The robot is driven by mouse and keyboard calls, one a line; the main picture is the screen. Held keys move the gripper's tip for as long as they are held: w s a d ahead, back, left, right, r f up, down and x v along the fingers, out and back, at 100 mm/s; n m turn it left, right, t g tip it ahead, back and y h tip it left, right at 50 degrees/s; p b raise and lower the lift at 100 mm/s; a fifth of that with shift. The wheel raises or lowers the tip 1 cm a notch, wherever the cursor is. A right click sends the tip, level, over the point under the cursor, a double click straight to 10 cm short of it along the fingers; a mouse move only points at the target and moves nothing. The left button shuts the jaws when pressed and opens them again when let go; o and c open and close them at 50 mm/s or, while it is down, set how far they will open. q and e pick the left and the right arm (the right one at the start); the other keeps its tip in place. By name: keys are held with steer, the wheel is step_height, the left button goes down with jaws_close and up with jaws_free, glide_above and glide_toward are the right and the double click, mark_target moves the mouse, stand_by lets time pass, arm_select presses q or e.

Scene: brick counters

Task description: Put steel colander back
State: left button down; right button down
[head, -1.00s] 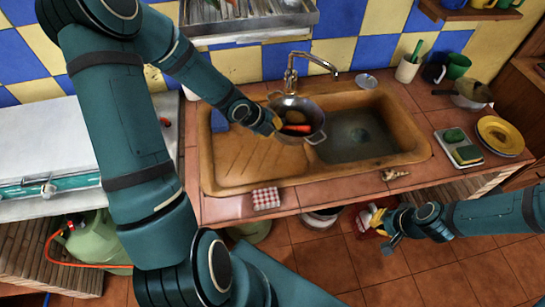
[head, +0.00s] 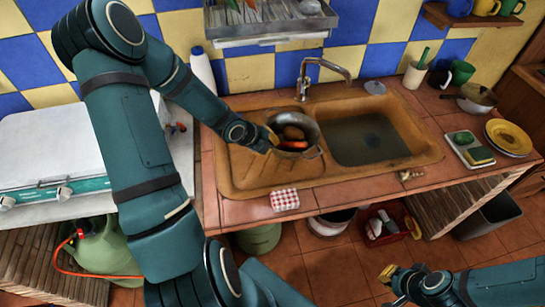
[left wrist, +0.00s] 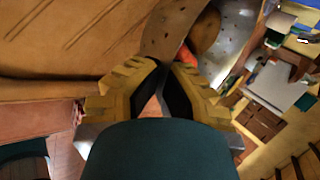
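The steel colander (head: 298,123) holds a carrot and round brown vegetables. It sits over the left edge of the sink basin, beside the drainboard; whether it touches the sink is hard to tell. My left gripper (head: 270,138) is at its left side. In the left wrist view, the yellow fingers (left wrist: 166,75) close together at the perforated colander wall (left wrist: 160,30), and seem shut on its rim or handle; the exact grip is hidden. My right gripper (head: 389,285) is low at the lower right, over the floor, holding nothing visible; its finger opening is unclear.
The basin (head: 365,140) has a faucet (head: 305,85) behind it. A wire rack (head: 270,20) hangs above. A checkered cloth (head: 284,200) lies at the counter's front.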

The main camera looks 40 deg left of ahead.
arm_select(q)
step_height(320, 180, down, 4)
steer(key=shift+r+b, duration=0.15)
steer(key=shift+b, duration=0.4)
steer(key=shift+f, duration=0.3)
steer(key=c, duration=1.6)
jaws_free()
steer(key=shift+s, duration=0.1)
steer(key=o, duration=0.5)
steer(key=shift+c, duration=0.2)
steer(key=shift+r, duration=0.15)
